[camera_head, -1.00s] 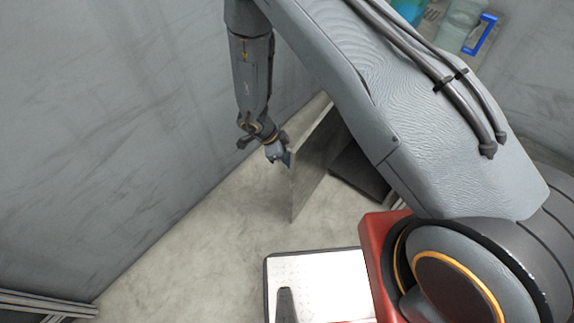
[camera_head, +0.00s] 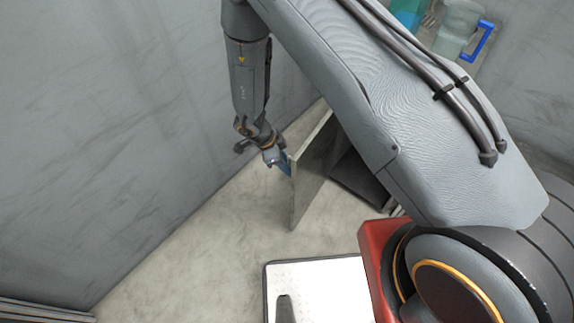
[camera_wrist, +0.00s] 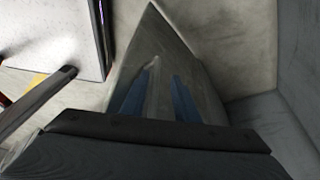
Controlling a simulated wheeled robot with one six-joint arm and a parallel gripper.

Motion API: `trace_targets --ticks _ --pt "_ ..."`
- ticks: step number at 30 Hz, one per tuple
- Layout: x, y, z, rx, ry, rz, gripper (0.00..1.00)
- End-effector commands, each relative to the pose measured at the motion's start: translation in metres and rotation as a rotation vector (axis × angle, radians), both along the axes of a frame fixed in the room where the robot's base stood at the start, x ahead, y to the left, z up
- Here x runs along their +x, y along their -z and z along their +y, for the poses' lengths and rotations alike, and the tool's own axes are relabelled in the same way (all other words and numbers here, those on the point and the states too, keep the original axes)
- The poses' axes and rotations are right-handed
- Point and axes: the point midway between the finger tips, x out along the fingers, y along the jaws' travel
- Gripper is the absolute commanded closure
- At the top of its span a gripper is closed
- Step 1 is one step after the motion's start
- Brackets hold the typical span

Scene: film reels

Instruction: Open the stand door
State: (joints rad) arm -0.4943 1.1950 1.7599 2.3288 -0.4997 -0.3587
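The stand door is a flat grey panel (camera_head: 312,177) standing upright, swung out from a dark opening (camera_head: 360,181) to its right. My gripper (camera_head: 283,162) is at the door's upper left part in the head view. In the wrist view the door (camera_wrist: 196,75) fills the middle. The gripper's two blue fingers (camera_wrist: 157,98) are apart, with a narrow light-grey bar, perhaps the handle, between them. A gap shows between the bar and the right finger. I cannot tell whether the left finger touches it.
A grey wall (camera_head: 110,130) runs along the left, close to my arm. Concrete floor (camera_head: 210,240) lies clear between the wall and the door. A bottle with a blue handle (camera_head: 478,42) stands at the upper right, partly hidden by my arm.

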Motion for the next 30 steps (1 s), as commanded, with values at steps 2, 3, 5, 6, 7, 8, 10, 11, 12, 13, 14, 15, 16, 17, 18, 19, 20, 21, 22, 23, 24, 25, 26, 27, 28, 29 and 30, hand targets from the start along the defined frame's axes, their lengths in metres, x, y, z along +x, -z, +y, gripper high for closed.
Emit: trace_targets --ticks 2,3,5,6,7,8,10,11,12,13,14,15,16,17,18,19,20,21,22,23,24,25,26,27,28,29,30 --pt "0.001 -0.012 0.005 0.001 0.002 -0.003 0.72" --pt "0.000 -0.017 0.007 0.001 0.001 -0.003 0.72" --pt "0.001 -0.027 0.012 0.002 0.001 -0.003 0.72" --pt "0.001 -0.033 0.014 0.002 0.001 -0.003 0.72" --pt "0.001 -0.038 0.016 0.002 0.002 -0.004 0.72" --pt "0.000 -0.042 0.017 0.001 0.002 -0.002 0.72" --pt "0.000 -0.050 0.020 0.001 0.002 -0.002 0.72" --pt "0.000 -0.053 0.022 0.001 0.002 -0.002 0.72" --pt "-0.001 -0.056 0.023 0.001 0.004 -0.001 0.72" --pt "-0.001 -0.058 0.024 0.001 0.003 -0.001 0.72" --pt "-0.001 -0.060 0.024 0.001 0.002 -0.001 0.72" --pt "-0.001 -0.062 0.025 0.001 0.002 -0.001 0.72" --pt "-0.001 -0.063 0.025 0.001 0.002 -0.001 0.72" --pt "-0.001 -0.063 0.026 0.000 0.002 -0.001 0.72" --pt "-0.001 -0.064 0.026 0.000 0.002 -0.001 0.72" --pt "-0.001 -0.064 0.026 0.000 0.002 0.000 0.72" --pt "-0.001 -0.064 0.026 0.000 0.002 0.000 0.72" --pt "-0.001 -0.063 0.026 0.000 0.002 0.000 0.72" --pt "-0.001 -0.063 0.026 0.000 0.002 0.000 0.72" --pt "-0.001 -0.063 0.026 0.000 0.002 0.000 0.72" --pt "-0.001 -0.063 0.026 0.000 0.002 0.000 0.72" --pt "-0.001 -0.063 0.025 0.000 0.002 0.000 0.72" --pt "-0.001 -0.063 0.025 0.000 0.002 0.000 0.72" --pt "-0.001 -0.063 0.025 0.000 0.002 0.000 0.72" --pt "-0.001 -0.063 0.025 0.000 0.002 0.000 0.72" --pt "-0.001 -0.063 0.025 0.000 0.002 0.000 0.72" --pt "-0.001 -0.063 0.026 0.000 0.002 0.000 0.72"
